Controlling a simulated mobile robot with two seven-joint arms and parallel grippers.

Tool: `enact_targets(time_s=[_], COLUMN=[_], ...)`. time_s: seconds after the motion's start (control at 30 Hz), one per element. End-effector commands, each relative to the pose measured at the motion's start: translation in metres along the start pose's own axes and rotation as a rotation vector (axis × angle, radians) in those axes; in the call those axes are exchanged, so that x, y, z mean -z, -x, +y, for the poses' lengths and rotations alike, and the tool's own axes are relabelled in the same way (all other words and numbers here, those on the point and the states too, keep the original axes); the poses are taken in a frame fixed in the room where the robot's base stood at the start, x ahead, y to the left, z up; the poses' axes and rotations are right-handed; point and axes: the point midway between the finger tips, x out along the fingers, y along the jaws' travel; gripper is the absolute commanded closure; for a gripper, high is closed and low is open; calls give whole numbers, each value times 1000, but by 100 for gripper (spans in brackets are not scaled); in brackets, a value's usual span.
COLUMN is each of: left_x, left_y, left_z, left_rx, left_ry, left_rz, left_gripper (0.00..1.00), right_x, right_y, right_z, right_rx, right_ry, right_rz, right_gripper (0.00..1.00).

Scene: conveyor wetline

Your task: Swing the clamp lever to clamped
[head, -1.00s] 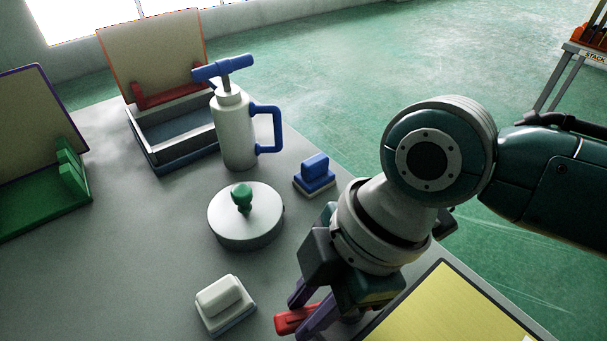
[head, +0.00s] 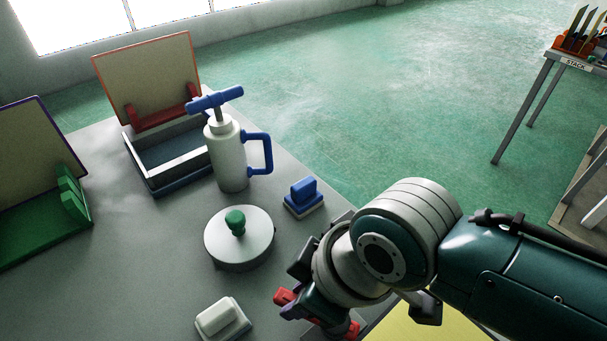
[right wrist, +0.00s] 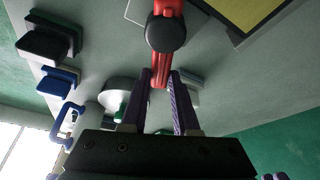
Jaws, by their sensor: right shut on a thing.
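The red clamp lever (head: 284,297) shows in the head view on both sides of my right gripper (head: 300,312), at the front of the grey table. Its pivot end is largely hidden by the gripper. In the right wrist view the lever (right wrist: 166,75) runs down from a dark round knob to between the purple fingers of the gripper (right wrist: 160,84). The gripper is shut on the lever's end. I cannot read any clamped mark. My left gripper is not in view.
A yellow panel (head: 425,325) lies right of the clamp. A white block (head: 222,318), a round lid with green knob (head: 240,240) and a blue-handled block (head: 303,197) stand near. A white pump bottle (head: 228,160) and a tray (head: 165,180) are behind.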

Motion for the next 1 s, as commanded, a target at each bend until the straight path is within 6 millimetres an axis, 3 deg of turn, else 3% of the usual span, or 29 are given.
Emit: enact_targets(time_s=[0.7,0.73,1.0], left_x=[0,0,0], left_y=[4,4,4], left_z=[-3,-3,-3], left_rx=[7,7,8], left_ry=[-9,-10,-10], left_rz=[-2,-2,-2], left_gripper=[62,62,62], right_x=[4,4,4], right_y=[-1,-1,-1], right_z=[2,2,2], right_rx=[-27,-27,-27], right_ry=[-67,-67,-64], right_rz=[3,3,2], right_gripper=[100,70,41])
